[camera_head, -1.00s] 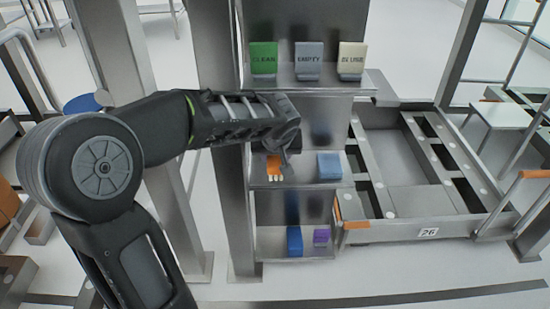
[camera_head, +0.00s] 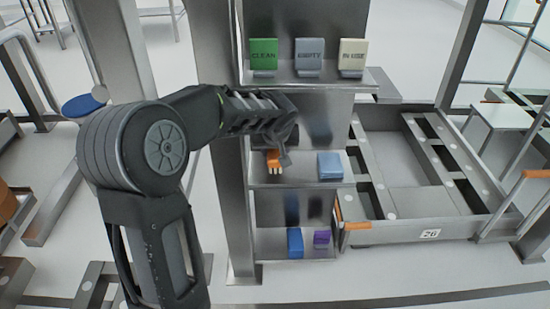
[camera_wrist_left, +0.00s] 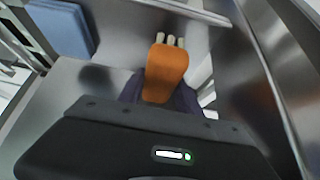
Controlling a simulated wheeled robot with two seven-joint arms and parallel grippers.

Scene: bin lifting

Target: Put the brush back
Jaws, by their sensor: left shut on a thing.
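An orange brush (camera_head: 273,158) with pale bristles is at the left part of the middle shelf (camera_head: 300,182) in the head view. My left gripper (camera_head: 282,150) is shut on it, reaching in from the left. In the left wrist view the orange brush (camera_wrist_left: 165,72) sticks out from between the dark fingers (camera_wrist_left: 160,92), with its pale bristle tips pointing away from the gripper. The fingers are partly hidden by the gripper body and the brush. I cannot tell whether the brush touches the shelf. My right gripper is not in view.
A blue block (camera_head: 330,165) sits right of the brush on the same shelf. Green (camera_head: 264,54), grey (camera_head: 309,54) and cream (camera_head: 352,54) signs stand on the top shelf. Blue (camera_head: 295,241) and purple (camera_head: 321,238) items sit on the lower shelf. A metal cart (camera_head: 430,235) stands at right.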

